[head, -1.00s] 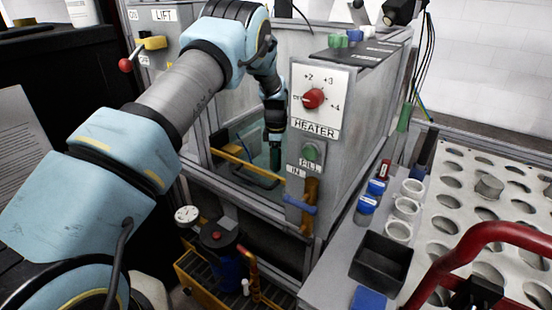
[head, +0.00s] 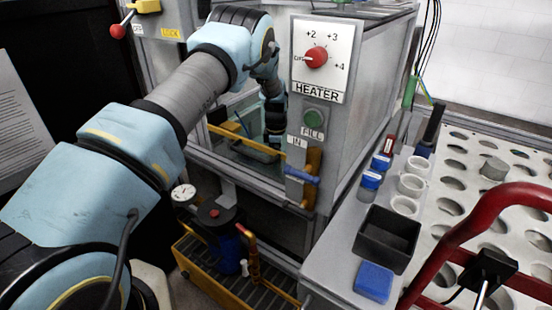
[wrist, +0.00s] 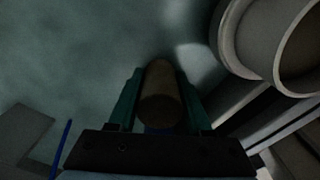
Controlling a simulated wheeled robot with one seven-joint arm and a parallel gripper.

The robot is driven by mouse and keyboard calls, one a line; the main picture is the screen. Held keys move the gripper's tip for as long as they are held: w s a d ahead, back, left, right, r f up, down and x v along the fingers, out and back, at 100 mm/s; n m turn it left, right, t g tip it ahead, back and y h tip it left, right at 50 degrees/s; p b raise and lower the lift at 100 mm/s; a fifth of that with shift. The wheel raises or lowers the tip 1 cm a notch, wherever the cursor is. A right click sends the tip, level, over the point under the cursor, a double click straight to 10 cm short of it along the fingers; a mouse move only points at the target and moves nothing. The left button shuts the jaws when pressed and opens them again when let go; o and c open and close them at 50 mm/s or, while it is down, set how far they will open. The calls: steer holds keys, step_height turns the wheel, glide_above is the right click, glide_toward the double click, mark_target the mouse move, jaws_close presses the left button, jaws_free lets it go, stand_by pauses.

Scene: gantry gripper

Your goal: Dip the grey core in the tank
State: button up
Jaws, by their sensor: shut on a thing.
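The core (wrist: 160,98) shows in the wrist view as a dim grey-brown cylinder. My gripper (wrist: 159,82) is shut on it, with a green finger on each side. In the head view, my arm reaches over the wall of the tank (head: 350,130) and points down inside, behind the clear front. The core cannot be made out there. Behind the core, the wrist view is a murky grey-green surface. I cannot tell how deep the core is in the liquid, or whether it touches it.
The heater panel (head: 319,60) and a blue-handled valve (head: 301,175) are on the tank's front. To the right are a black tray (head: 386,238), a blue block (head: 373,282), white cups (head: 411,186), a perforated rack (head: 520,175) and a red rail (head: 460,225). A pale pipe (wrist: 245,40) is close to my gripper.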

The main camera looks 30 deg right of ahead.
step_height(320, 180, down, 9)
steer(key=b, duration=0.5)
steer(key=shift+r, duration=0.1)
stand_by(2.6)
step_height(320, 180, up, 24)
steer(key=p, duration=1.3)
steer(key=shift+f, duration=0.25)
stand_by(1.1)
